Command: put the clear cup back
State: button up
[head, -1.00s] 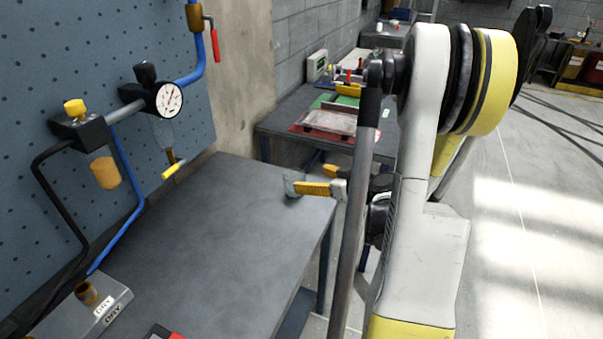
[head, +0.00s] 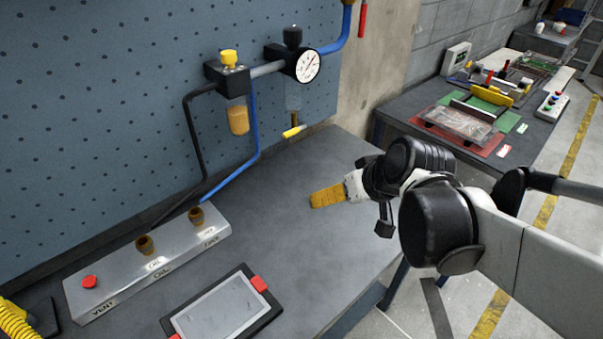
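A see-through, greyish cup-like part (head: 293,98) hangs under the unit with the round gauge (head: 307,66) on the pegboard. It is hard to make out against the board, and I cannot tell how it is fastened. A yellow-handled piece (head: 294,131) sits at its lower end. An amber cup (head: 238,118) hangs under the yellow-knobbed unit to its left. My gripper (head: 314,199) is over the right part of the grey bench, its yellow finger pointing left, apart from both cups. I see it side-on and cannot tell its opening. No held thing is visible.
A metal block (head: 112,283) with two brown sockets and a red button stands at the bench's left. A framed tablet (head: 222,310) lies at the front. Blue and black hoses run down the board. The bench (head: 275,215) is bare in its middle.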

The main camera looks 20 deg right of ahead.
jog(key=s+a+r+h, duration=0.1)
jog(key=s+a, duration=0.4)
jog(key=s, duration=0.2)
jog(key=shift+a+r, duration=0.3)
jog(key=shift+w, duration=0.1)
dwell(0.6)
